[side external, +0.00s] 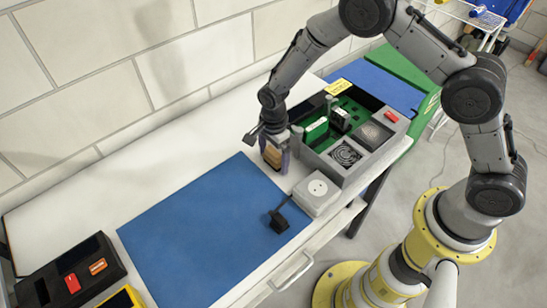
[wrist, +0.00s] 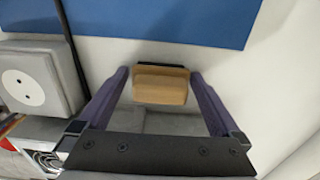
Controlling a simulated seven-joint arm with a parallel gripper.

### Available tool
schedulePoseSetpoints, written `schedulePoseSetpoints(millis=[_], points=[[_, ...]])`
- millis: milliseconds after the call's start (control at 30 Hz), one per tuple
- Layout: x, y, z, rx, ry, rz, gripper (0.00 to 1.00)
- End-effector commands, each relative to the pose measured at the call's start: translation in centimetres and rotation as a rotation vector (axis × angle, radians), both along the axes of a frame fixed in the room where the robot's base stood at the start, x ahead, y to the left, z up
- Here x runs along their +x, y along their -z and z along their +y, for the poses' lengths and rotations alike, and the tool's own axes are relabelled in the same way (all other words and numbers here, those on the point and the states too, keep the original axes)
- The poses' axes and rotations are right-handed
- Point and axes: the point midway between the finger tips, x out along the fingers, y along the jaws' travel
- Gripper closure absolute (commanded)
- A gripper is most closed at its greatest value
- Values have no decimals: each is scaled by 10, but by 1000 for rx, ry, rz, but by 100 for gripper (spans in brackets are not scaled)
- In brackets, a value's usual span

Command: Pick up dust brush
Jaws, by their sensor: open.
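The dust brush is a tan, wooden-looking block with a dark edge, seen between my fingertips in the wrist view (wrist: 161,85). In the side external view the brush (side external: 271,156) shows as a tan patch at my gripper, on the white table just beyond the blue mat's far right corner. My gripper (side external: 276,158) points down there. In the wrist view my gripper (wrist: 160,78) is open, with one purple finger on each side of the brush and narrow gaps beside it. I cannot tell how far down the brush the fingers reach.
A grey compartment box (side external: 343,175) stands close to the right of my gripper. A white socket box (side external: 316,192) with a black plug (side external: 279,221) lies in front. The blue mat (side external: 205,240) is mostly clear. A dark case (side external: 70,275) lies at the left.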

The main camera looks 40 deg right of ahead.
Motion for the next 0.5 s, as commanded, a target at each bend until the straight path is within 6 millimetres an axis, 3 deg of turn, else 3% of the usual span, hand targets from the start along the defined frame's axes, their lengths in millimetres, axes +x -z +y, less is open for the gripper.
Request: schedulePoseSetpoints(millis=[167,200,500], points=[[0,0,0,0,0,-1,0],[0,0,0,0,0,-1,4],[0,0,0,0,0,-1,58]])
